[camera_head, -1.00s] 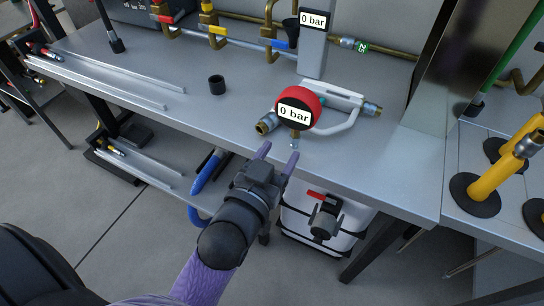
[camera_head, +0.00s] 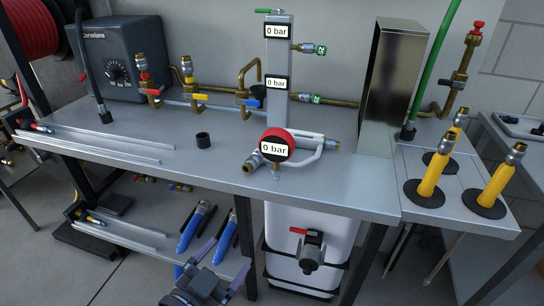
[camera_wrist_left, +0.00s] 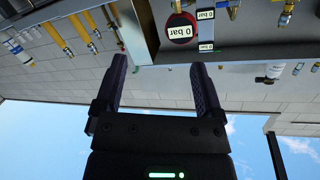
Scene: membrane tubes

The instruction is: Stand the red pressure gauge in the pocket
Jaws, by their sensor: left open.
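The red pressure gauge (camera_head: 276,144) is upright near the front edge of the grey bench, its "0 bar" face toward me and its short brass stem below. It also shows upside down in the left wrist view (camera_wrist_left: 179,28). My left gripper (camera_head: 219,262) is open and empty, low in front of the bench and apart from the gauge. My right gripper is not in view.
Metal rods (camera_head: 105,149) lie on the bench at left. A tall steel box (camera_head: 394,85) and yellow tubes (camera_head: 432,172) stand at right.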

